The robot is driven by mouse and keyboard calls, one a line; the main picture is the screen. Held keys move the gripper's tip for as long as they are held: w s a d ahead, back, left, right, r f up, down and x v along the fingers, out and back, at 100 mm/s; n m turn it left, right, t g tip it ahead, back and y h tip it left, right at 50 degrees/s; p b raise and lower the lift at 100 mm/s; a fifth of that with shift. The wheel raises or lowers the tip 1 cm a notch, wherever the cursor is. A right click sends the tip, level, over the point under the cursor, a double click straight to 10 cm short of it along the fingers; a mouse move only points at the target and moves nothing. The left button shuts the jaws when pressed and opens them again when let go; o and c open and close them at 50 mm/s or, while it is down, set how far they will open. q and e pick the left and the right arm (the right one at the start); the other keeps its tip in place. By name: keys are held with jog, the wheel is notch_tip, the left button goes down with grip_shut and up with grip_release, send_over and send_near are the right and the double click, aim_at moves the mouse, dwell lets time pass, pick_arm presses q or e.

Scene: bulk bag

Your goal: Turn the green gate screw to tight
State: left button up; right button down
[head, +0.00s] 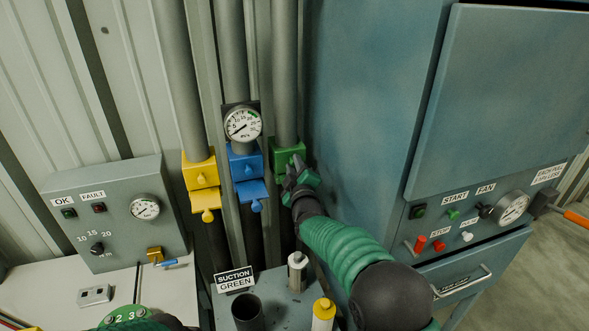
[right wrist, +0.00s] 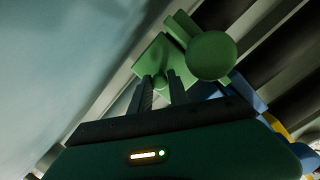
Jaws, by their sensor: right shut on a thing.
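The green gate (head: 288,158) is a green block on the rightmost grey pipe, beside the blue cabinet. My right gripper (head: 291,183) is at the front of it, and the arm hides part of the gate. In the right wrist view the gate's green plate (right wrist: 152,56) and a round green disc (right wrist: 211,56) fill the upper middle. The two dark fingers (right wrist: 160,90) are shut on the small green gate screw (right wrist: 159,81), which shows only at its tip. How far the screw is turned cannot be seen.
A blue gate (head: 246,165) and a yellow gate (head: 200,174) sit on the pipes to the left. A pressure gauge (head: 242,124) hangs above the blue gate. Below stand a "SUCTION GREEN" sign (head: 234,279), a dark cup (head: 247,312) and two bottles. The blue cabinet (head: 365,100) borders the arm's right side.

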jog(key=m+b, duration=0.2)
jog(key=m, duration=0.1)
jog(key=m+g+b, duration=0.1)
jog(key=m, duration=0.1)
jog(key=shift+f+b, duration=0.3)
jog(key=m+b, duration=0.3)
jog(key=shift+m+g+y, duration=0.3)
jog(key=shift+m+y, duration=0.1)
jog(key=m+y+b, duration=0.1)
jog(key=m+b, duration=0.3)
jog(key=shift+d+m+g, duration=0.15)
jog(key=shift+m+g, duration=0.15)
jog(key=shift+m, duration=0.1)
jog(key=shift+r+m+y+b, duration=0.1)
jog(key=shift+m+y+b, duration=0.4)
jog(key=shift+m+b, duration=1.1)
jog(key=shift+m, duration=0.3)
jog(key=c, duration=1.3)
grip_release()
jog(key=shift+w+r, duration=0.1)
jog(key=shift+r, duration=0.05)
jog(key=shift+o, duration=0.2)
jog(key=shift+r, duration=0.1)
